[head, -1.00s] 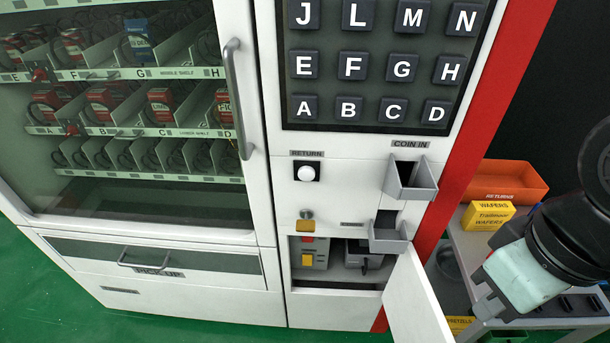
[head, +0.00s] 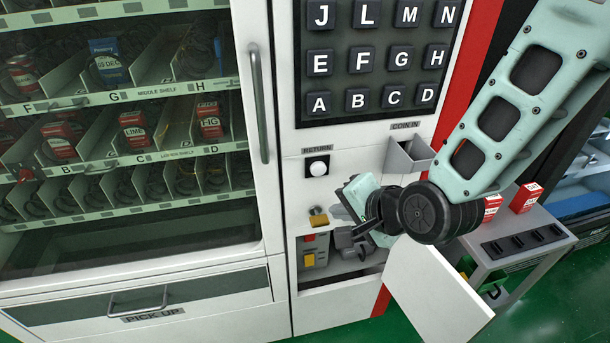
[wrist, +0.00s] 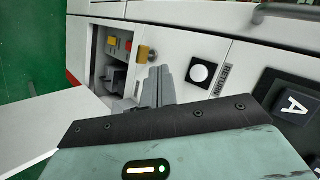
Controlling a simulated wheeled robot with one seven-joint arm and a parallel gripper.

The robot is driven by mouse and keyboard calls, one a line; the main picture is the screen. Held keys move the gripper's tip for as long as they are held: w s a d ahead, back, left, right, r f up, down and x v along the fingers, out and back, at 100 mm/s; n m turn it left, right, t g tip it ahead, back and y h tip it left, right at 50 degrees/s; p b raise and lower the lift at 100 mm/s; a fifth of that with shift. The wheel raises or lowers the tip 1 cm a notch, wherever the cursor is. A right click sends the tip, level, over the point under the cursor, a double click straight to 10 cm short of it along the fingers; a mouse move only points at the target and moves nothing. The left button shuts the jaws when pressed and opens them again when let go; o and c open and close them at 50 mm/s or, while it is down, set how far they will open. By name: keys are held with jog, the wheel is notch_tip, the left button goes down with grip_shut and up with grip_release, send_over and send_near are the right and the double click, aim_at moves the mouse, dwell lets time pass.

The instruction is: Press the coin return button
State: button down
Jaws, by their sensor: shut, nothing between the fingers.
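The coin return button (head: 318,168) is a round white button on a black square plate under a RETURN label (head: 316,149), below the keypad. It also shows in the wrist view (wrist: 200,73), just right of my fingers. My gripper (head: 343,208) is in front of the panel, below and right of the button and apart from it. Its fingers are together and empty in the wrist view (wrist: 158,76). The gap between the fingertips and the panel is hard to judge.
The COIN IN chute (head: 410,155) juts out right of the button. A brass padlock-like piece (head: 318,216) sits below it. An open white door (head: 440,290) swings out below my arm, beside an open compartment (head: 340,285). A long handle (head: 258,105) stands to the left.

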jog(key=shift+w, duration=0.15)
jog(key=p, duration=0.1)
send_near(316, 176)
jog(key=shift+w+a+f, duration=0.3)
jog(key=shift+a+f, duration=0.1)
jog(key=shift+f, duration=0.3)
jog(key=shift+w+a+f, duration=0.3)
jog(key=shift+a+f, duration=0.1)
jog(key=shift+f, duration=0.3)
jog(key=shift+w+a+f, duration=0.35)
jog(key=shift+a+f, duration=0.05)
jog(key=shift+f, duration=0.3)
jog(key=shift+w, duration=0.15)
dwell(0.6)
jog(key=shift+w+a, duration=0.1)
jog(key=shift+w, duration=0.15)
jog(key=shift+w+a, duration=0.15)
jog(key=shift+w, duration=0.3)
dwell(0.7)
dwell(0.3)
jog(key=shift+s+d, duration=0.3)
jog(key=shift+s, duration=0.55)
